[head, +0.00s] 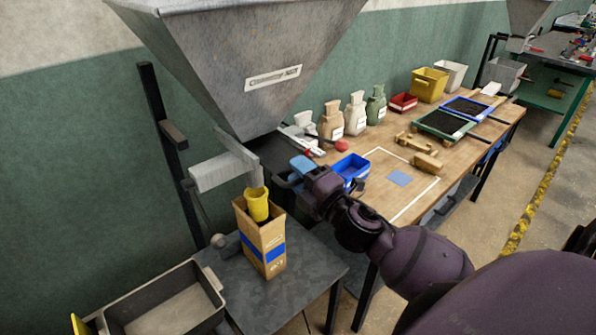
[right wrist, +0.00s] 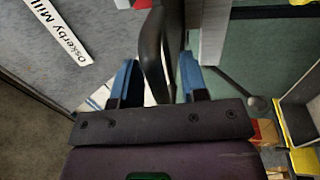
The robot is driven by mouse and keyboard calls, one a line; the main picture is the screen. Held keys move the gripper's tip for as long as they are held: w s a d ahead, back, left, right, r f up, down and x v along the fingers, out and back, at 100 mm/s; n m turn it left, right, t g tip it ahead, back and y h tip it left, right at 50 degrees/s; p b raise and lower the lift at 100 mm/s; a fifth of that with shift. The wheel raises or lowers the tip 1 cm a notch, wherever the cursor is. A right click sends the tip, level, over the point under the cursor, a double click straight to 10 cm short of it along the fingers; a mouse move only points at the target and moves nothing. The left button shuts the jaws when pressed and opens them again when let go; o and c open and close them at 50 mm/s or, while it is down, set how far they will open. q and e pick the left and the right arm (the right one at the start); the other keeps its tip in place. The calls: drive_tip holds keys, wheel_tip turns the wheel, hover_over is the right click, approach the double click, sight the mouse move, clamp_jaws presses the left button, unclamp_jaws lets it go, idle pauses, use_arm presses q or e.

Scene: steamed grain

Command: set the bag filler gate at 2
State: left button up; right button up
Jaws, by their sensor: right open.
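The bag filler is a grey metal hopper (head: 250,60) with a nameplate, which shows in the right wrist view as a label (right wrist: 58,30). A pale grey slide (head: 222,172) sticks out left below its outlet. My right gripper (right wrist: 158,82) has its blue fingers apart. A dark curved handle (right wrist: 154,45) stands between them; whether they touch it is unclear. In the head view my right gripper (head: 296,172) is just right of the outlet, hiding part of the handle. No gate scale or number is readable. My left gripper is not in view.
A cardboard bag (head: 262,247) with a yellow spout (head: 256,203) stands below the outlet on a grey stand. A dark bin (head: 165,305) is at lower left. A wooden bench holds a blue tray (head: 351,168), sacks (head: 355,112) and boxes.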

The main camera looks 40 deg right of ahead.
drive_tip(key=a+b+v, duration=0.1)
drive_tip(key=b+v, duration=0.1)
drive_tip(key=v, duration=0.8)
drive_tip(key=shift+s+d, duration=0.15)
drive_tip(key=shift+d, duration=0.3)
wheel_tip(320, 180, down, 14)
drive_tip(key=d+m+g+h, duration=0.2)
drive_tip(key=m+g+h, duration=0.15)
drive_tip(key=m, duration=0.75)
drive_tip(key=s+a+f+m+g, duration=0.2)
drive_tip(key=s+a+f+m, duration=0.1)
drive_tip(key=f, duration=0.4)
drive_tip(key=s+a+f+m+g+y, duration=0.1)
drive_tip(key=s+a+f+m+g, duration=0.1)
drive_tip(key=f, duration=0.6)
drive_tip(key=s+a+m, duration=0.1)
drive_tip(key=a, duration=0.1)
drive_tip(key=shift+s+a+m+g, duration=0.2)
drive_tip(key=shift+a+m+g, duration=0.15)
drive_tip(key=shift+m, duration=0.05)
